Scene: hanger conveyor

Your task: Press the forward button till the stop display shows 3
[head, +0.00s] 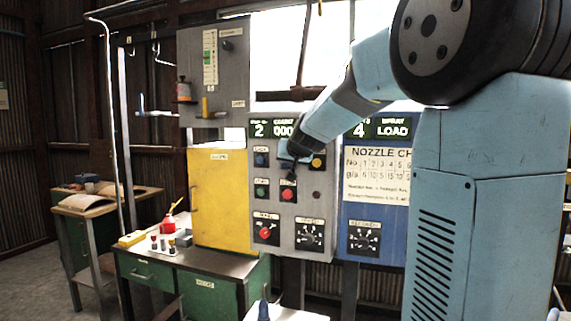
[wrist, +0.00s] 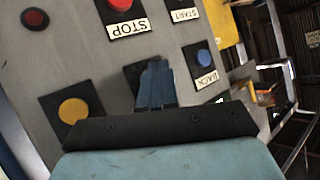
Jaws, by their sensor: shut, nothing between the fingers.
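The grey control panel (head: 303,228) stands in the middle of the head view. Its stop display (head: 259,129) reads 2. My gripper (head: 285,154) is at the panel's upper button row, between a blue button (head: 261,160) and a yellow button (head: 318,162). In the wrist view its blue fingers (wrist: 156,84) are shut and empty, in front of a black button plate (wrist: 134,72). The button on that plate, likely the forward one, and its label are hidden by the fingers. I cannot tell whether the fingertips touch it.
In the wrist view, the blue BACK button (wrist: 204,57) and yellow button (wrist: 73,111) flank my fingers. The red STOP button (wrist: 119,9) is close by. A blue panel (head: 368,246) with a display reading 4 stands right; a yellow cabinet (head: 222,205) stands left.

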